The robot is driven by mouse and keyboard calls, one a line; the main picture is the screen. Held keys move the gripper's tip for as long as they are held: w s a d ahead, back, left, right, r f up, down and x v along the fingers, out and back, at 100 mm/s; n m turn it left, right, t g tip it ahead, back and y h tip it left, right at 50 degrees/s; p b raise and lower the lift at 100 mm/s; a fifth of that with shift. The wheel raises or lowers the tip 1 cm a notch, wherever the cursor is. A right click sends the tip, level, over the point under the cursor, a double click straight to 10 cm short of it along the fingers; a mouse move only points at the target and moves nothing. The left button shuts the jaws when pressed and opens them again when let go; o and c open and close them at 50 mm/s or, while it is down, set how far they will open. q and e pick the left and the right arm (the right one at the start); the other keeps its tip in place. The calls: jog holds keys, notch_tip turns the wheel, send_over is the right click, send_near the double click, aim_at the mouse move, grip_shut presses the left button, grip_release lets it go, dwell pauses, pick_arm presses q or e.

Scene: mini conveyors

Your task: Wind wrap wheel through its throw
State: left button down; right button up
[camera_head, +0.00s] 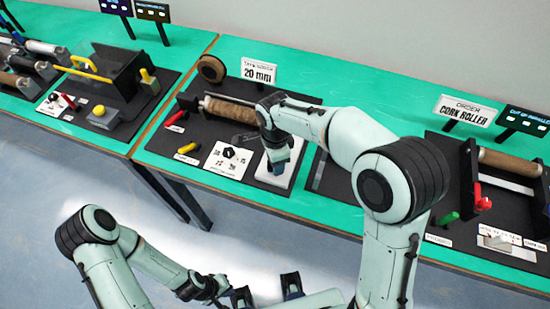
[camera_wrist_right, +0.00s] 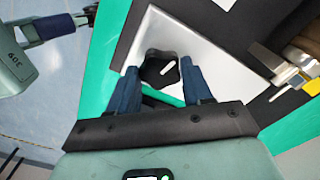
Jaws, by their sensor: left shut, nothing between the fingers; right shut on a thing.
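The wrap wheel (camera_wrist_right: 158,70), a black lobed knob with a white mark, stands on a white plate (camera_wrist_right: 222,68) in the right wrist view. My right gripper (camera_wrist_right: 162,88) is shut on it, with one blue finger on each side. In the head view my right gripper (camera_head: 277,155) reaches down over the white plate (camera_head: 291,176) and hides the wheel. My left gripper (camera_wrist_right: 48,28) is shut and empty at the upper left of the wrist view, away from the wheel. In the head view it is low, near the bottom edge.
Behind the plate lies a brown roller (camera_head: 229,112) on the station, with a 20 mm sign (camera_head: 259,72). A card with a small black dial (camera_head: 229,152), a yellow handle (camera_head: 187,148) and a red handle (camera_head: 177,118) are left of the plate. Another roller station (camera_head: 510,163) stands right.

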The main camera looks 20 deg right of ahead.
pick_arm(q)
jog(key=shift+w+r, duration=0.15)
jog(key=shift+r, duration=0.1)
pick_arm(e)
jog(key=shift+r+m, duration=0.1)
jog(key=shift+m, duration=1.4)
jog(key=o, duration=1)
jog(key=shift+o, duration=0.2)
pick_arm(q)
jog(key=shift+w+r+p, duration=0.3)
jog(key=shift+r+p, duration=0.25)
jog(key=shift+w+r+p, duration=0.25)
jog(key=shift+r+p, duration=0.25)
pick_arm(e)
notch_tip(320, 180, up, 13)
jog(key=shift+r, duration=0.15)
